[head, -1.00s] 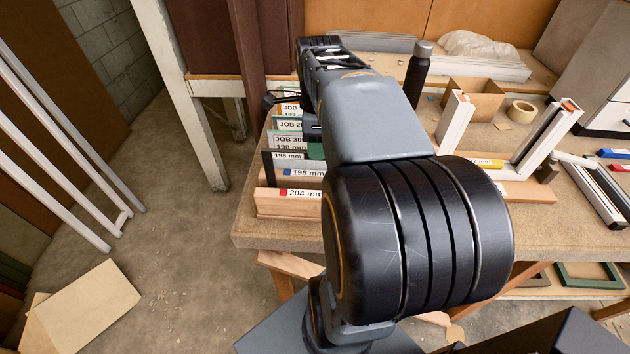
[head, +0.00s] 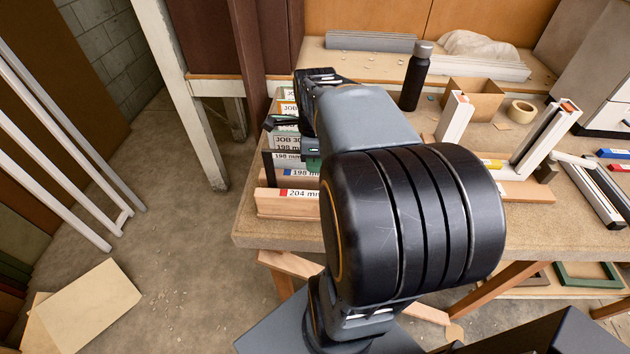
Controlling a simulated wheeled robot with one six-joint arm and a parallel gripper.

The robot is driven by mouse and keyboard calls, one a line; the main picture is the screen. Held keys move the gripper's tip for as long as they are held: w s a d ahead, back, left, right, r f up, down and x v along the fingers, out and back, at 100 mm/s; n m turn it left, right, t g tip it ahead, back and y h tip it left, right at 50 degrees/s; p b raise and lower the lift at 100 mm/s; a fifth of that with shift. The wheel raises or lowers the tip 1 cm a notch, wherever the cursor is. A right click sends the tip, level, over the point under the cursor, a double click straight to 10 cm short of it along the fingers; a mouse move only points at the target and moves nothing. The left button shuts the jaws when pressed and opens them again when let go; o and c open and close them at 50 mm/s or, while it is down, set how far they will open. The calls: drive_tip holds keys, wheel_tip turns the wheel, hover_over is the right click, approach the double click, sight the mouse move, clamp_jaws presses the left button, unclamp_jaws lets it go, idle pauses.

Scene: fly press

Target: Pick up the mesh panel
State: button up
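Several upright panels stand in a row in a wooden rack (head: 285,207) at the left end of the bench, with paper labels reading JOB 30, 198 mm and 204 mm. I cannot tell which one is the mesh panel; a dark-edged panel (head: 268,166) stands near the front of the row. My gripper (head: 272,124) is over the left side of the row, just above or among the panel tops. Only a dark finger part shows; my wrist and arm hide the rest and the right part of the row. Whether it touches a panel is unclear.
A black bottle (head: 415,78), an open cardboard box (head: 474,98), a tape roll (head: 522,112) and white frame corner pieces (head: 545,135) stand on the bench (head: 450,228) to the right. A dark post (head: 252,60) rises behind the rack.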

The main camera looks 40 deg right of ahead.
clamp_jaws()
drive_tip(key=shift+r, duration=0.1)
wheel_tip(320, 180, up, 27)
drive_tip(key=p, duration=0.9)
idle(0.4)
